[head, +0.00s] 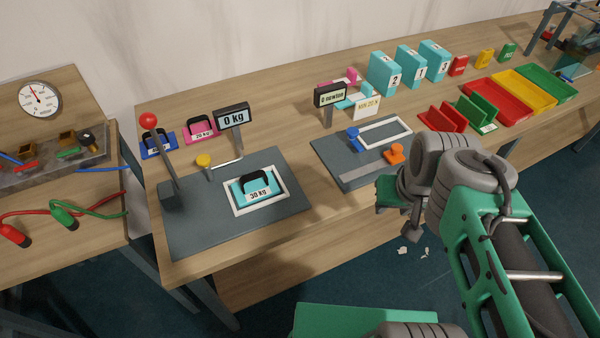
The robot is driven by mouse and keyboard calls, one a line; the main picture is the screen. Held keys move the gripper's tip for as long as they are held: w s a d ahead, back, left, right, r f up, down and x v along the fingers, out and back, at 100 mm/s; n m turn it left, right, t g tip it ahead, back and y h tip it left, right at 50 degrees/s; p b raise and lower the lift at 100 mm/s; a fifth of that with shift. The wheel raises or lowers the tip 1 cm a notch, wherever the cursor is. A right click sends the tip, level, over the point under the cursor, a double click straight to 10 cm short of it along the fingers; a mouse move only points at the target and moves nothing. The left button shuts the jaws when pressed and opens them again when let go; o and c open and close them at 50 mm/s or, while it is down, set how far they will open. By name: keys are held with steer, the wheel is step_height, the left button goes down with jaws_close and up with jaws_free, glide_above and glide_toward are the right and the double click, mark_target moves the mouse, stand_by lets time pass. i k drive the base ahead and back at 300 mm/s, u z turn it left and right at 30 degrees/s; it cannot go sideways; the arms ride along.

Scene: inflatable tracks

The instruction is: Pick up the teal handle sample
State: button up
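A teal handle sample with a black handle and a "30 kg" label (256,191) sits inside the white square outline on a dark grey plate (215,232) at centre left. Another small teal piece (348,101) lies farther back, partly hidden behind the "0 newton" display (331,95). My gripper (411,234) is at the front edge of the table, right of the 30 kg sample and apart from it. Its fingers are small and partly hidden by my wrist, so I cannot tell whether it is open or shut.
A red-knobbed lever (149,121) and a "0 kg" display (233,117) stand near the sample. Blue (158,143) and pink (200,131) handle samples lie behind. A second plate (345,160) has blue and orange parts. Teal numbered boxes (409,65) and coloured trays (524,88) stand right.

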mark_target(252, 186)
steer(key=z, duration=0.35)
steer(key=i, duration=0.55)
steer(key=u, duration=4.55)
